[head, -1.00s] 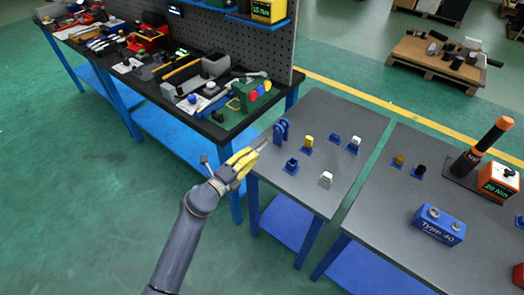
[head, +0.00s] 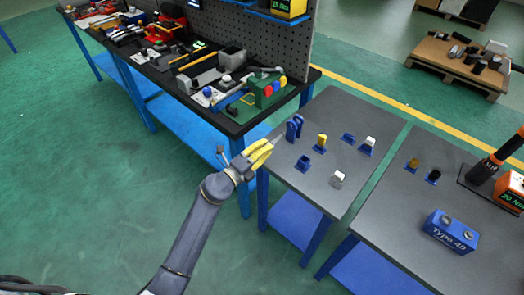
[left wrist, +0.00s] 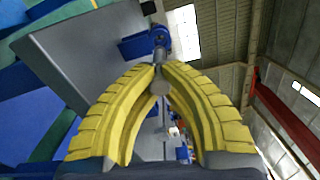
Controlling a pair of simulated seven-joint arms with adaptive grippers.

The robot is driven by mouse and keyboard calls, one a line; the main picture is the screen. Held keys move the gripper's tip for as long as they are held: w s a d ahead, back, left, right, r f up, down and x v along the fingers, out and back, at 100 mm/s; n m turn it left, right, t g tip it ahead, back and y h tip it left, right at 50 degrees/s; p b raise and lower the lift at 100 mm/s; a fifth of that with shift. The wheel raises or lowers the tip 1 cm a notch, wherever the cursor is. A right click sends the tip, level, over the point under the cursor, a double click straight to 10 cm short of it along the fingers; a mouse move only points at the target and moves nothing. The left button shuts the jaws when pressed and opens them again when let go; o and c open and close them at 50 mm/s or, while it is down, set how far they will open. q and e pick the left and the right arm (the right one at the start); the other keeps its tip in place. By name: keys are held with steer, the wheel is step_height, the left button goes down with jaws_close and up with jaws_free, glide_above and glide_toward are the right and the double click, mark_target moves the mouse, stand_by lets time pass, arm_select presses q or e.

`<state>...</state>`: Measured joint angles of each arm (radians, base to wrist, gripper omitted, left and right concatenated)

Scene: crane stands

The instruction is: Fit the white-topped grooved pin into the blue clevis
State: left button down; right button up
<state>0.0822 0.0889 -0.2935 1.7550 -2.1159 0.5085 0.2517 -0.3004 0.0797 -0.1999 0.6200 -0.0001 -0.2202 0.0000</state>
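The blue clevis (head: 294,128) stands upright near the left edge of the small grey table. It also shows beyond my fingertips in the left wrist view (left wrist: 160,36). My left gripper (head: 264,148) is just left of the clevis, its yellow fingers closed on a slim grey pin (head: 277,137). In the left wrist view the pin's round, greyish end (left wrist: 159,88) faces my palm and its shaft points at the clevis. A white top and groove cannot be made out. I cannot tell whether the tip touches or enters the clevis. My right gripper is not in view.
The small table (head: 310,195) also bears a yellow-topped piece (head: 322,141), a white-topped piece (head: 369,144), a white block (head: 338,178) and an empty-looking blue socket (head: 303,163). A cluttered workbench (head: 232,122) stands at the left, and another table (head: 385,235) at the right.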

mark_target(272, 141)
arm_select(q)
steer(key=shift+x, duration=1.65)
steer(key=shift+x, duration=4)
stand_by(0.4)
steer(key=c, duration=1.5)
jaws_free()
steer(key=shift+a, duration=0.1)
steer(key=shift+v, duration=2.45)
